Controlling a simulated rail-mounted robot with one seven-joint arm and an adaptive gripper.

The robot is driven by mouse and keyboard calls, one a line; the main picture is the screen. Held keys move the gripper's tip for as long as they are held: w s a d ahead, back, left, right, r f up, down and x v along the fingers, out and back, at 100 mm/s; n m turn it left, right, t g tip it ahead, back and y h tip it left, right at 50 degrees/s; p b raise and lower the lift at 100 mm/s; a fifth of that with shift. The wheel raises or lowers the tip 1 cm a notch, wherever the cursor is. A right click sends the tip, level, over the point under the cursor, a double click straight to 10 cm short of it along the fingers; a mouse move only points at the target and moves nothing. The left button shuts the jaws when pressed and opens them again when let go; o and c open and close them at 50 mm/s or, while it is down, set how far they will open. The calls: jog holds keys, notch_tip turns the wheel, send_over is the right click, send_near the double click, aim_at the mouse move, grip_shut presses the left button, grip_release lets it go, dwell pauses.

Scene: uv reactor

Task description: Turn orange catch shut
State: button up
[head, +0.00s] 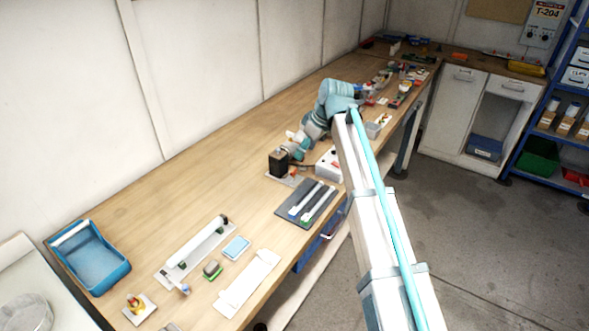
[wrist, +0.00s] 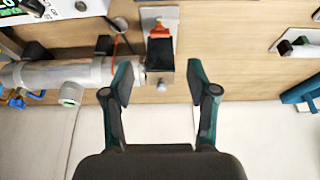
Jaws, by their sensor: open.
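The orange catch (wrist: 160,31) shows in the wrist view at the top centre, at the far end of a black box (wrist: 160,62) and against a grey metal plate. My gripper (wrist: 158,84) is open, with one finger on each side of the box's near end. The fingers look apart from the box, and the catch lies beyond their tips.
A metal cylinder (wrist: 68,74) with fittings lies left of the box in the wrist view. In the head view a white box (head: 329,165) and a dark mat with tubes (head: 290,213) are close by. The bench (head: 215,150) toward the wall is clear.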

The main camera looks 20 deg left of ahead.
aim_at(294, 171)
jog(key=p+x, duration=0.2)
jog(key=x, duration=0.8)
grip_shut()
